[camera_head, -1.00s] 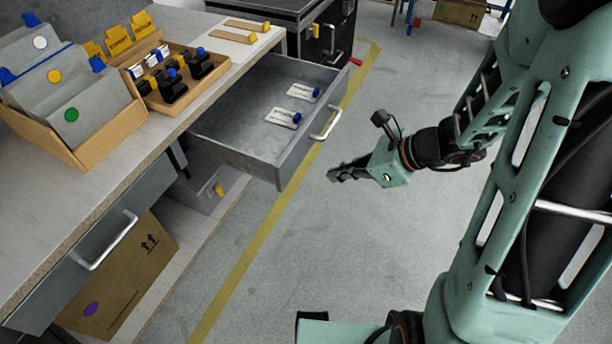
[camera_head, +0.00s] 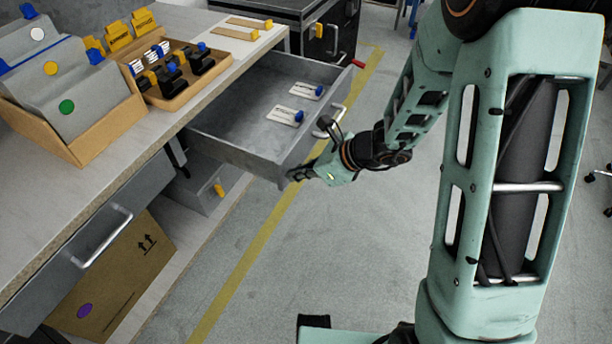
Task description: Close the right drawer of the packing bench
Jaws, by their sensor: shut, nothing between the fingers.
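The right drawer (camera_head: 245,140) of the packing bench (camera_head: 130,160) is pulled out, a grey metal tray with a light bar handle (camera_head: 330,121) on its front. My gripper (camera_head: 292,176) is shut and empty, at the near lower part of the drawer's front, below the handle. Its fingertips are at the front panel's near corner; I cannot tell whether they touch it. The left drawer (camera_head: 95,250) is closed.
On the bench top stand a box of grey dividers (camera_head: 75,100) and a tray of black parts (camera_head: 180,75). A cardboard box (camera_head: 120,280) sits on the shelf below. A dark cabinet (camera_head: 300,20) stands behind the drawer. The floor in front is clear, with a yellow line.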

